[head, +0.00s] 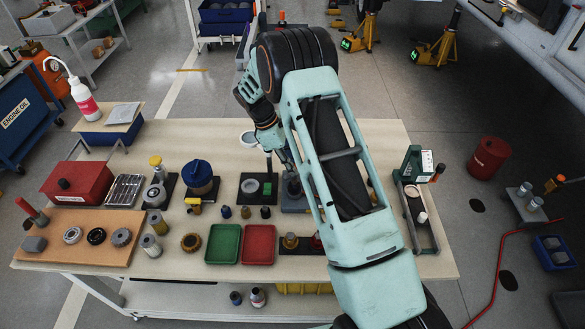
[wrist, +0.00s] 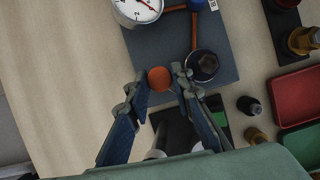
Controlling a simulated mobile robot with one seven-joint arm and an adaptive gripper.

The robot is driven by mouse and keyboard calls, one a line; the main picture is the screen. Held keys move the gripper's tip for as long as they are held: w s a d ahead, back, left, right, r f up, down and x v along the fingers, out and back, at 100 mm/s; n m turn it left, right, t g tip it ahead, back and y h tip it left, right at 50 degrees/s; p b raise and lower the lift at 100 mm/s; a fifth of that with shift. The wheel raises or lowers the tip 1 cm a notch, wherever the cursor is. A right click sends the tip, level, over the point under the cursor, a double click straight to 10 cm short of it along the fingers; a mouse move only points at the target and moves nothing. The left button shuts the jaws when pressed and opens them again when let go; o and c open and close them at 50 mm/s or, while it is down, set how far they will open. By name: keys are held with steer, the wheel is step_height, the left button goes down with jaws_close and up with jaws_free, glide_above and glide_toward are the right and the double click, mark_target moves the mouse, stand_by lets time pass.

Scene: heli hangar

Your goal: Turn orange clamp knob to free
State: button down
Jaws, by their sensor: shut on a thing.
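The orange clamp knob (wrist: 159,78) shows as a round orange cap in the wrist view, between the tips of my two fingers. My gripper (wrist: 160,84) is shut on it, one finger on each side. The knob sits at the edge of a dark grey base plate (wrist: 222,42) that also carries a white dial gauge (wrist: 137,9), an orange rod and a black round fitting (wrist: 203,65). In the head view my arm hides most of this fixture, and I cannot make out the knob there; part of the grey base (head: 294,206) shows.
A black mat with a green block (head: 253,186) lies left of the fixture. Green (head: 223,244) and red (head: 260,245) trays lie nearer the front edge. Several small bottles and caps stand between. A grey tray with a green box (head: 414,162) is to the right of my arm.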

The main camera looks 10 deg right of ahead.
steer(key=m+b, duration=0.1)
steer(key=m, duration=0.1)
steer(key=m+g, duration=0.1)
steer(key=m, duration=0.1)
steer(key=shift+w+d+f+m+g+y+b, duration=0.1)
steer(key=shift+w+m+g+y+b, duration=0.05)
steer(key=shift+m+g+y+b, duration=0.6)
steer(key=shift+m+g+y, duration=0.05)
steer(key=shift+m, duration=1.2)
steer(key=c, duration=1.7)
jaws_free()
steer(key=v, duration=1.2)
steer(key=shift+d, duration=0.15)
